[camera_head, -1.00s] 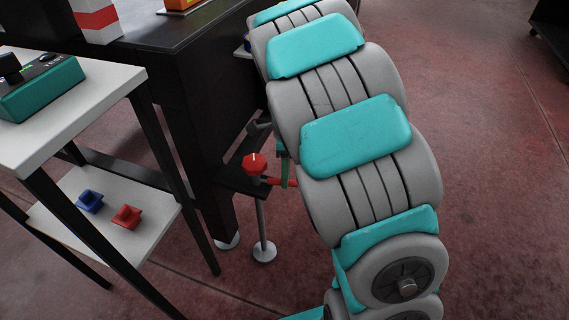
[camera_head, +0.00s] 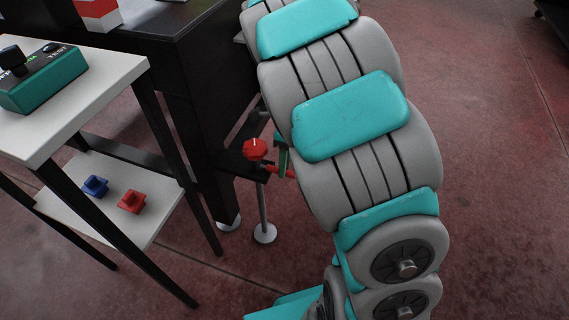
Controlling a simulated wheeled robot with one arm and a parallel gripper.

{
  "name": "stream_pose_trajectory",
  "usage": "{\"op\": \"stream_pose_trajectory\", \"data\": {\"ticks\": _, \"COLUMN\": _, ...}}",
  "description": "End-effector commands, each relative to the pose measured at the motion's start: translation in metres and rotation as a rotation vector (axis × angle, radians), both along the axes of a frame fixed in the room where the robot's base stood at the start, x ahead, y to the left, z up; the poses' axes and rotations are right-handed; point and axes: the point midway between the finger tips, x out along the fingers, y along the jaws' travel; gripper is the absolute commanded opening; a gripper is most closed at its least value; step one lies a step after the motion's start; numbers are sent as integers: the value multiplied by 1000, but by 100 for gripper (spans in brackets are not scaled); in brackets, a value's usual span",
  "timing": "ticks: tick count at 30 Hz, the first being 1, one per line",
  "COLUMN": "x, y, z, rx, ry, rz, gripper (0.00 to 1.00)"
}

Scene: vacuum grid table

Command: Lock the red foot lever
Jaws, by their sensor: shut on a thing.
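A red bar (camera_head: 279,172), which looks like the red foot lever, sticks out to the right from under the black table's corner. Its right end goes behind my arm. A red faceted knob (camera_head: 257,149) with a white mark sits just left of and above it, on a dark bracket over a thin metal leg (camera_head: 262,205). A narrow green upright piece (camera_head: 283,158) stands beside the bar; I cannot tell what it belongs to. My grey and teal arm covers the area to the right. My gripper is not visible.
The black table (camera_head: 180,70) stands behind the lever. A white two-level stand at left holds a teal control box (camera_head: 42,78) on top, with a blue piece (camera_head: 95,186) and a red piece (camera_head: 131,201) on its lower shelf (camera_head: 150,225). The floor at right is open.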

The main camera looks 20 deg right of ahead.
Motion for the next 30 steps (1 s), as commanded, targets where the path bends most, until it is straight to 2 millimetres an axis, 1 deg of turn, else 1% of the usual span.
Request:
{"op": "stream_pose_trajectory", "data": {"ticks": 1, "x": 0, "y": 1, "z": 0, "rx": 2, "ry": 0, "rz": 0, "gripper": 25}}
{"op": "stream_pose_trajectory", "data": {"ticks": 6, "x": 0, "y": 1, "z": 0, "rx": 1, "ry": 0, "rz": 0, "gripper": 44}}
{"op": "stream_pose_trajectory", "data": {"ticks": 9, "x": 0, "y": 1, "z": 0, "rx": 1, "ry": 0, "rz": 0, "gripper": 53}}
{"op": "stream_pose_trajectory", "data": {"ticks": 17, "x": 0, "y": 0, "z": 1, "rx": 1, "ry": 1, "rz": 1, "gripper": 53}}
{"op": "stream_pose_trajectory", "data": {"ticks": 20, "x": 1, "y": 0, "z": 5, "rx": 1, "ry": -1, "rz": 1, "gripper": 53}}
{"op": "stream_pose_trajectory", "data": {"ticks": 23, "x": 2, "y": -1, "z": 14, "rx": 1, "ry": -1, "rz": 1, "gripper": 53}}
{"op": "stream_pose_trajectory", "data": {"ticks": 26, "x": 4, "y": -4, "z": 27, "rx": -1, "ry": -1, "rz": -1, "gripper": 53}}
{"op": "stream_pose_trajectory", "data": {"ticks": 30, "x": 9, "y": -6, "z": 51, "rx": 1, "ry": -3, "rz": 1, "gripper": 53}}
